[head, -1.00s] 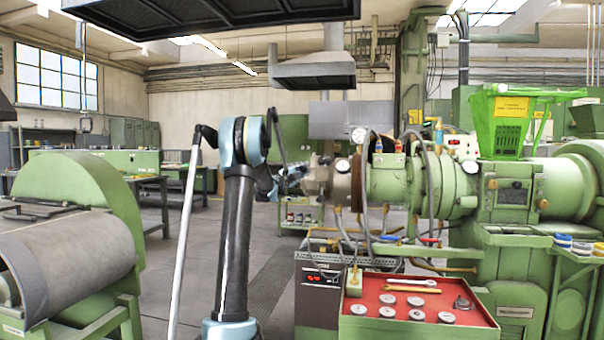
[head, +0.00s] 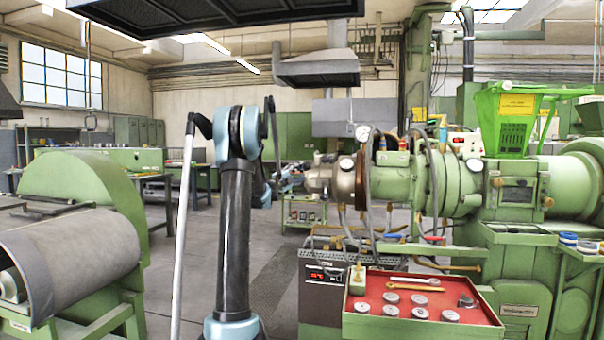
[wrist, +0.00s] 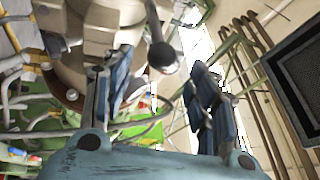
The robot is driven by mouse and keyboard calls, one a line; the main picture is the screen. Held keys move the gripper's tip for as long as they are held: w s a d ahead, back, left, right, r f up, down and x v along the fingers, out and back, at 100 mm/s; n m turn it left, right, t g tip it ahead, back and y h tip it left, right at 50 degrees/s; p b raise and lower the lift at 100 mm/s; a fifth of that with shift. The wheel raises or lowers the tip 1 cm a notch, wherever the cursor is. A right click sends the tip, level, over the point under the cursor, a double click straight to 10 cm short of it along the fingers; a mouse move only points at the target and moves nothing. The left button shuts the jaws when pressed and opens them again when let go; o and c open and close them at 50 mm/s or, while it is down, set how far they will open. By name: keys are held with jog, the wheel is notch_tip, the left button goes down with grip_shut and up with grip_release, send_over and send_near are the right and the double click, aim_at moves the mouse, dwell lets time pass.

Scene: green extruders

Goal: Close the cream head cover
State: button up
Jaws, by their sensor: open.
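The cream head cover (head: 322,177) is at the left end of the green extruder's barrel in the head view. In the wrist view, a large cream part (wrist: 95,22) fills the upper left. A dark round knob on a rod (wrist: 162,56) shows between my fingers, apart from both as far as I can see. My gripper (wrist: 158,72) is open with nothing held in it. In the head view my gripper (head: 287,183) is small, just left of the cover and partly behind my arm. How far the cover stands open is too small to tell.
A red tray (head: 425,300) with metal discs and wrenches stands below the barrel. Hoses and cables (head: 372,190) hang around the head. A green machine with a roller (head: 75,220) stands at left. The floor (head: 165,265) between is clear.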

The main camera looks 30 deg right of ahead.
jog(key=shift+v, duration=2.2)
